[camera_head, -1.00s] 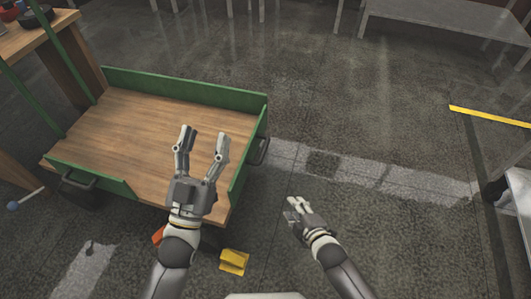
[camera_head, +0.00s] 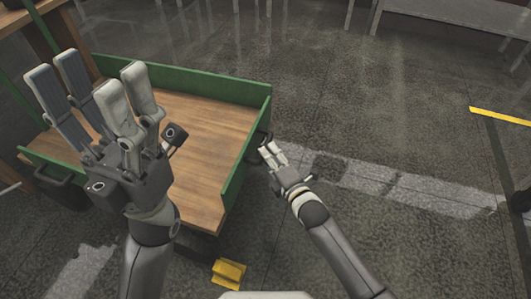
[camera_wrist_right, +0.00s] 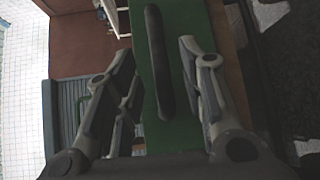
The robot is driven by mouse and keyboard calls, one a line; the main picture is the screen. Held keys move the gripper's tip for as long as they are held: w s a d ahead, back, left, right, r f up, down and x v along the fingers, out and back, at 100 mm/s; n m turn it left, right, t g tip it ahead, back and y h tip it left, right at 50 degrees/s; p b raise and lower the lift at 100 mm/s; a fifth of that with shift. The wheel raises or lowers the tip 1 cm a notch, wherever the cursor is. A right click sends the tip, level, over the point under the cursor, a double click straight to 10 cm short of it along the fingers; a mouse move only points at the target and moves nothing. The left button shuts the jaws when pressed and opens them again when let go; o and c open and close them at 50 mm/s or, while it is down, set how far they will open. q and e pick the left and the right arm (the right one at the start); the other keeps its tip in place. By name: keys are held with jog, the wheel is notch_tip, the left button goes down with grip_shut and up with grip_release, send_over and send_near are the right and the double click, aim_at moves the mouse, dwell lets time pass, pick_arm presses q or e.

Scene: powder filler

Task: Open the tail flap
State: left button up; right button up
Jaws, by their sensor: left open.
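A cart (camera_head: 205,142) with a wooden bed and green walls stands at the left. Its right-hand green wall, which looks like the tail flap (camera_head: 243,160), stands upright. A dark handle (camera_head: 262,136) is on the flap's outer face. My right gripper (camera_head: 271,153) is just beside this handle. In the right wrist view, the right gripper's fingers (camera_wrist_right: 160,65) are spread, with the dark handle (camera_wrist_right: 157,62) showing between them; I cannot tell whether they touch it. My left gripper (camera_head: 98,85) is raised, open and empty over the cart's left part, hiding some of the bed.
A yellow piece (camera_head: 228,272) shows low at the cart's near right corner. A wooden bench (camera_head: 40,15) stands at the upper left and a grey table (camera_head: 455,12) at the upper right.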

jog(key=shift+b+x, duration=0.7)
jog(key=shift+x, duration=1.3)
jog(key=shift+s, duration=0.1)
grip_shut()
